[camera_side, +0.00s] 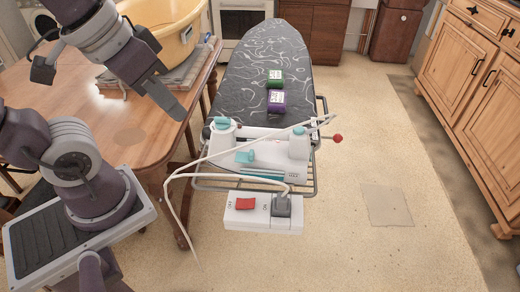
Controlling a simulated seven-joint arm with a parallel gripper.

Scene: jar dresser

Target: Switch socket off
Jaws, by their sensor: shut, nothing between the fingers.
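The socket (262,226) is a white box at the front end of the ironing board, below the wire rack. A red rocker switch (245,204) sits on its left half, between small markings. I cannot tell which way the rocker is tipped. A dark grey plug (282,206) sits in its right half, with a white cord (237,178) running from it. My gripper (178,110) is shut and empty, above the right edge of the wooden table, up and left of the socket and apart from it.
On the ironing board (262,62) lie a green-labelled box (275,78) and a purple-labelled box (277,102). A white and teal appliance (260,153) lies at its front end. The cord loops left of the socket. A yellow tub (165,35) stands on the table (60,105).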

